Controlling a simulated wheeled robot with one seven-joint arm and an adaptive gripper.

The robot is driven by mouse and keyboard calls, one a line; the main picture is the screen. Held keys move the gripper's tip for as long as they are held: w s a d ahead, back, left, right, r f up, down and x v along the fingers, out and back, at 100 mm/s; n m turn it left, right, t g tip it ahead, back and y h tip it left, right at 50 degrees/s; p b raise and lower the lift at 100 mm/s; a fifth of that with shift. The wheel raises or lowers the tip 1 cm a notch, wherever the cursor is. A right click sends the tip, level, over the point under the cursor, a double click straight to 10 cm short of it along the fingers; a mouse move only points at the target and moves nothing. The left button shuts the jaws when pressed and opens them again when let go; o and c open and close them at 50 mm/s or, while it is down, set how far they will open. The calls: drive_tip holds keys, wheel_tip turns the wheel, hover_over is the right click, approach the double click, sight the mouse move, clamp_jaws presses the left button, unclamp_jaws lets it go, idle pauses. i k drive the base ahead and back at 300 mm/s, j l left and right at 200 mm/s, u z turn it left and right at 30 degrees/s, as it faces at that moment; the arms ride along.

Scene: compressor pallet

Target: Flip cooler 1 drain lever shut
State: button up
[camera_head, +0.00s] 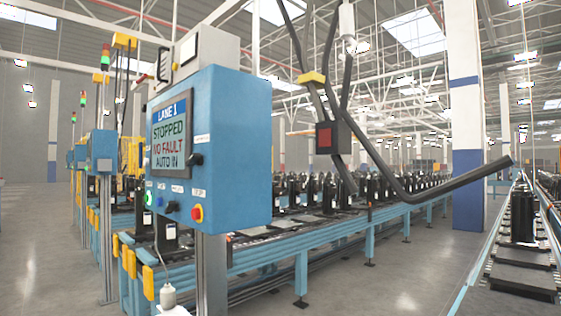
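I cannot make out a part that is clearly cooler 1 or its drain lever in the head view. A blue control cabinet (235,150) stands close in front, left of the middle. Its screen (171,135) reads LANE 1, STOPPED, NO FAULT, AUTO IN. Below the screen are a green button, a blue button and a red knob (197,213) on a yellow base. My gripper is not in view.
A blue-framed conveyor (301,270) carrying several black compressors runs behind the cabinet. Another conveyor (470,275) with a black compressor (523,215) is at the right. Dark bent tubes (440,186) hang in the middle. Grey floor (400,285) between the conveyors is clear.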

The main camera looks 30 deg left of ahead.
sight(141, 145)
drive_tip(key=i+j+u, duration=0.15)
drive_tip(key=j+u, duration=0.25)
drive_tip(key=i+j+u, duration=0.2)
drive_tip(key=j+u, duration=0.2)
drive_tip(key=i+j+u, duration=0.2)
drive_tip(key=j+u, duration=0.25)
drive_tip(key=i+j, duration=0.45)
drive_tip(key=i+j+u, duration=0.15)
drive_tip(key=i+j, duration=0.3)
drive_tip(key=i, duration=0.2)
